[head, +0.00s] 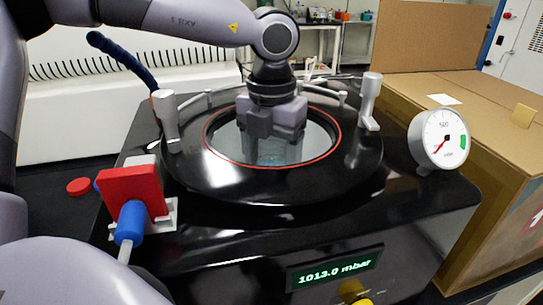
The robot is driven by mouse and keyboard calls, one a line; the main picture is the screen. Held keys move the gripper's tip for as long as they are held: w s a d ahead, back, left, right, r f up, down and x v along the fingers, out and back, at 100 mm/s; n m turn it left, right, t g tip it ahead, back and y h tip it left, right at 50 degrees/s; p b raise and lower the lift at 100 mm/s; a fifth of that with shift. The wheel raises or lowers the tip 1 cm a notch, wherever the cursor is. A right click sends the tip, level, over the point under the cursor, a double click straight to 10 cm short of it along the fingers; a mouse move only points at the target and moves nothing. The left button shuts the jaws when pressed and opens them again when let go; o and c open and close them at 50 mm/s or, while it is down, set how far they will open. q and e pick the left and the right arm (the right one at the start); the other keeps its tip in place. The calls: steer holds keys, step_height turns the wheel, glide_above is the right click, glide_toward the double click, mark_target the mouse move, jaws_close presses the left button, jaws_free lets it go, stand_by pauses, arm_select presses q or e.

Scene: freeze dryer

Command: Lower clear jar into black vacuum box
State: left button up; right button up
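The black vacuum box (430,205) fills the middle of the head view. Its round top opening has a thin red ring (211,150) around it and a pale interior. My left gripper (275,138) points straight down over this opening, at its middle. It appears shut on the clear jar (276,152), whose faint see-through body shows below the fingers, within the outline of the opening. The jar's upper part is hidden by the fingers, and its bottom edge is hard to make out. My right gripper is not in view.
Upright handles (369,100) stand on the rim at both sides. A round gauge (438,139) is at the right, and a red-and-blue valve (132,198) at the front left. The front display (335,268) reads 1013.0 mbar. Cardboard boxes (425,85) stand at the right.

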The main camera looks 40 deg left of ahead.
mark_target(272, 139)
arm_select(q)
steer(key=shift+f, duration=0.1)
stand_by(0.6)
steer(key=o, duration=1.4)
step_height(272, 139, up, 2)
steer(key=shift+r+p, duration=0.2)
steer(key=shift+p, duration=0.3)
steer(key=shift+r+p, duration=0.75)
steer(key=shift+r, duration=0.55)
step_height(272, 139, up, 11)
steer(key=p, duration=0.7)
